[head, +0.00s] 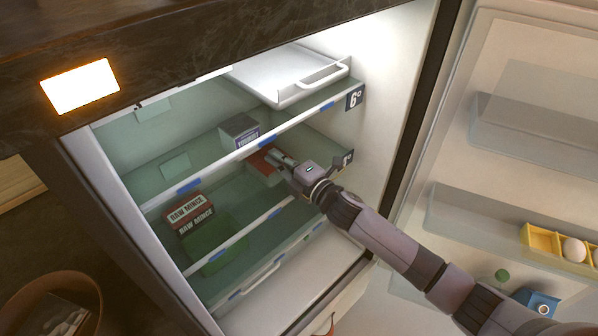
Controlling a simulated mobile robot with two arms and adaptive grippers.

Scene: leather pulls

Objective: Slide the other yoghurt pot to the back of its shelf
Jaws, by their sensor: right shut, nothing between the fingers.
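My right gripper (276,156) reaches into the open fridge from the right. It is shut and empty, with its fingertips close to a red-topped item (260,163) below the upper shelf's front rail. I cannot tell whether they touch, as the gripper partly covers it. A grey box-shaped pot (239,128) with a white and blue label stands farther back and left, partly behind the rail. Its label is too small to read surely, so I cannot tell which item is the yoghurt pot. My left gripper is not in view.
A red and black pack marked RAW MINCE (188,213) sits on a lower shelf at the left, beside a green translucent item (214,243). A white tray (300,91) with a handle sits at the upper right. The open door (450,212) holds a yellow egg holder (540,239).

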